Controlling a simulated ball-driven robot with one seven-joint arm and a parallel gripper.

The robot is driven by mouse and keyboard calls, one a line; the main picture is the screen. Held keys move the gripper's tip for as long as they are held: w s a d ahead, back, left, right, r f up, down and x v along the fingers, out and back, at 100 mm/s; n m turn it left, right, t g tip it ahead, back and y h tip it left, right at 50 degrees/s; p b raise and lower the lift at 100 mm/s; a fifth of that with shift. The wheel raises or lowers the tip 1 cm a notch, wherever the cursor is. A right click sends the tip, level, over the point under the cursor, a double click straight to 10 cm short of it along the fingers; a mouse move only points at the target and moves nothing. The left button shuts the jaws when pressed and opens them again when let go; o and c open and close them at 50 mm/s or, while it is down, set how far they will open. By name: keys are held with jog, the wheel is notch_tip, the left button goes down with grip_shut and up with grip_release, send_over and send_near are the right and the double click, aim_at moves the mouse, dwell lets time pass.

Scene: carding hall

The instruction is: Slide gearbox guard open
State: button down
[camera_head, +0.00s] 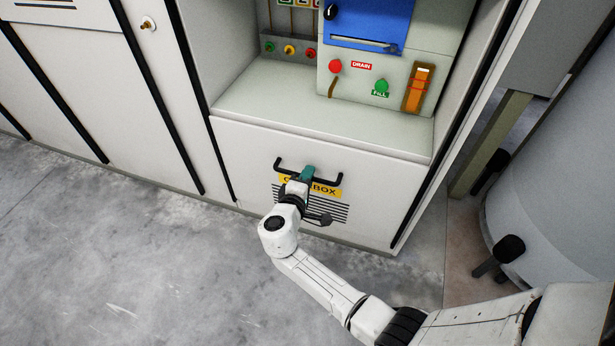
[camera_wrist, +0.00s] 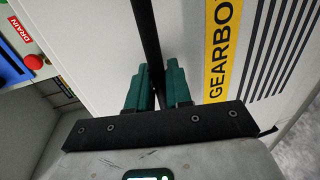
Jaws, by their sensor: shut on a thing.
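The gearbox guard (camera_head: 240,150) is a white panel low on the cabinet, with a yellow GEARBOX label (camera_head: 327,190) and black vent slots. A black bar handle (camera_head: 330,180) runs across its upper part. My gripper (camera_head: 307,172) is shut on the handle near its middle, with teal fingers either side of the bar. In the wrist view my gripper (camera_wrist: 159,85) has the black handle (camera_wrist: 147,35) between its fingers, and the label (camera_wrist: 220,50) lies to the right. My wrist hides part of the label and slots.
Above the guard is a recess with a ledge (camera_head: 270,110), a red DRAIN knob (camera_head: 335,66), a green FILL knob (camera_head: 381,87) and a blue panel (camera_head: 365,22). A large grey cylinder (camera_head: 565,180) stands at right. The concrete floor (camera_head: 130,250) at left is clear.

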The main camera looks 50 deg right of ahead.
jog(key=c, duration=1.2)
grip_release()
jog(key=p+v, duration=0.3)
jog(key=v, duration=0.8)
jog(key=s+f+m+g+y, duration=0.25)
jog(key=s+y, duration=0.25)
jog(key=s, duration=0.4)
jog(key=s+f+m+g+y, duration=0.1)
jog(key=s+m+g+y, duration=0.2)
jog(key=s+y, duration=0.35)
jog(key=s+a+r+t+y, duration=0.1)
jog(key=s+a+r+y, duration=0.2)
jog(key=s+a, duration=0.25)
jog(key=shift+n, duration=0.55)
jog(key=r+p, duration=2.9)
jog(key=shift+s+r, duration=0.15)
jog(key=shift+s, duration=0.25)
